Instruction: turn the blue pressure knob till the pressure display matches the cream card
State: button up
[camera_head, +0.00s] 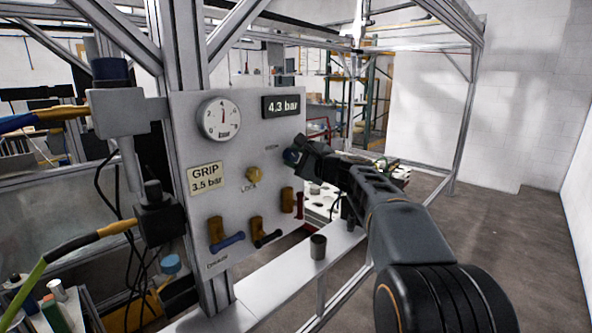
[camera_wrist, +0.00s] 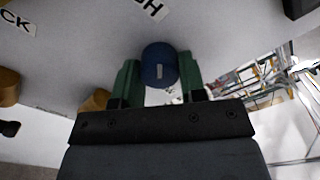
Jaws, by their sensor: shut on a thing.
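The blue pressure knob (camera_wrist: 159,64) sits on the grey panel (camera_head: 258,128), near its right edge. My gripper (camera_head: 296,155) has come to it from the right and is shut on it. In the wrist view the two green fingers of my gripper (camera_wrist: 158,80) stand on either side of the knob, which has a pale mark on its face. The pressure display (camera_head: 283,106) at the panel's upper right reads 4.3 bar. The cream card (camera_head: 206,178) at the panel's left reads GRIP 3.5 bar.
A round gauge (camera_head: 221,118) is at the panel's upper left. A yellow knob (camera_head: 253,174) sits mid-panel, with several brass valves below, one with a blue lever (camera_head: 228,242). Open floor lies to the right.

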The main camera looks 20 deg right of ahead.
jog(key=shift+n+b, duration=0.5)
jog(key=shift+b, duration=0.05)
jog(key=o, duration=0.9)
jog(key=shift+s, duration=0.1)
jog(key=b+v, duration=0.2)
jog(key=v, duration=1.1)
jog(key=shift+s+d, duration=0.2)
jog(key=shift+s, duration=0.05)
